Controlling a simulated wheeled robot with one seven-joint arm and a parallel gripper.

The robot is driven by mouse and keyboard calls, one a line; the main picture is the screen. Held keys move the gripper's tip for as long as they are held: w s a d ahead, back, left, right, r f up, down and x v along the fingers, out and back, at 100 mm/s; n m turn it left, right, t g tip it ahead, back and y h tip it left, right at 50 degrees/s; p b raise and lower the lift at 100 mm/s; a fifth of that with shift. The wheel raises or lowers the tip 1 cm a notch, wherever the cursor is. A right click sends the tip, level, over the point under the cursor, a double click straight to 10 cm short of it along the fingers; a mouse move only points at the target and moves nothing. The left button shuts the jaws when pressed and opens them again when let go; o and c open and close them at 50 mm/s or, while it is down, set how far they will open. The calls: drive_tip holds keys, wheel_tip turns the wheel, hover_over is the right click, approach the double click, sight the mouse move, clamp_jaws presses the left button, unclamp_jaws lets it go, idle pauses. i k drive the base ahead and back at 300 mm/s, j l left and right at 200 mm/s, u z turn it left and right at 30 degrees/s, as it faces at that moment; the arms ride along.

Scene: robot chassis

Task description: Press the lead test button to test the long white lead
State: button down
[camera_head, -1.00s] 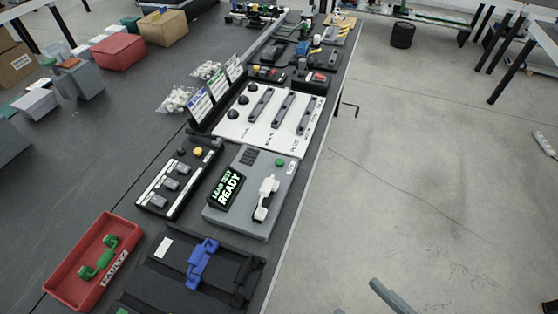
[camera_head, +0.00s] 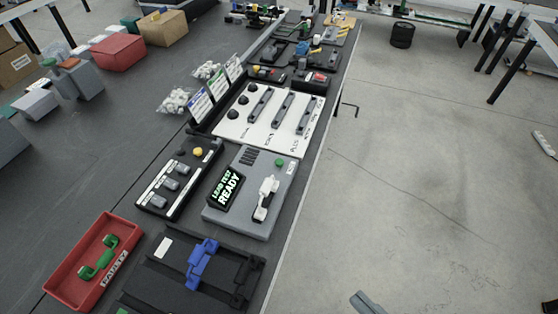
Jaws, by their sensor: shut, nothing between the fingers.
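The grey lead tester (camera_head: 243,217) stands on the bench, and its screen (camera_head: 225,188) reads "LEAD TEST READY" in green. A small round green button (camera_head: 279,162) sits near its top right. The white lead (camera_head: 266,197) lies on the tester's right part, with a black piece at its lower end. My gripper (camera_head: 366,301) shows only as a grey tip at the bottom edge, over the floor right of the bench. It is shut and empty, well apart from the tester and button.

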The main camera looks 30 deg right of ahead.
sight(279, 162)
drive_tip(key=j+z, duration=1.05)
